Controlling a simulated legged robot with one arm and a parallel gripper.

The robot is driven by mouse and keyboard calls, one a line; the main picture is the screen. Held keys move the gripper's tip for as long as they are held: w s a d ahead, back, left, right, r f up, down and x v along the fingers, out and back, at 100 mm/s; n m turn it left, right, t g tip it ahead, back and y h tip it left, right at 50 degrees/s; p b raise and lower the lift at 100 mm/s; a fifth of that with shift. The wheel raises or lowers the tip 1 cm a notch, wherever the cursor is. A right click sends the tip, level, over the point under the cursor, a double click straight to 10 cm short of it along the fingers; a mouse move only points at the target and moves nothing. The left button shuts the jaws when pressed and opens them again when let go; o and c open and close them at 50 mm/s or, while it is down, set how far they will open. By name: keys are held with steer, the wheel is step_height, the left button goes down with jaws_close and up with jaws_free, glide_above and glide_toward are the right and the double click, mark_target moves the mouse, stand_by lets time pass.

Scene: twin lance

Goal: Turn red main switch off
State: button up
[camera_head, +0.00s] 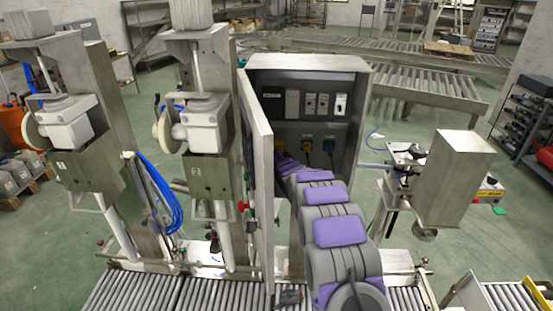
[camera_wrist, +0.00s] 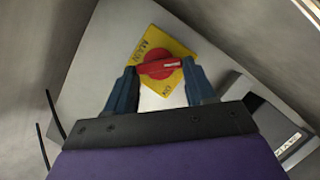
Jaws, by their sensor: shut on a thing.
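The red main switch (camera_wrist: 158,69) shows in the wrist view. The exact contact at the fingertips is hard to see. In the head view my purple and grey arm reaches into the open steel cabinet (camera_head: 308,63), and its end hides the red switch.
The cabinet door (camera_head: 257,170) stands open close to my arm's left. A roller conveyor (camera_head: 130,292) runs below. In the wrist view a pale box (camera_wrist: 275,130) is at the right.

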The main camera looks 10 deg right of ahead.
steer(key=shift+s+f, duration=0.1)
steer(key=shift+f, duration=0.3)
steer(key=o, duration=1)
steer(key=shift+w+a+r, duration=0.1)
steer(key=shift+w, duration=0.1)
steer(key=shift+o, duration=0.2)
steer(key=shift+s+r, duration=0.1)
steer(key=shift+r, duration=0.05)
steer(key=v, duration=1.7)
steer(key=shift+a+r, duration=0.15)
steer(key=shift+r, duration=0.05)
steer(key=shift+s+f, duration=0.1)
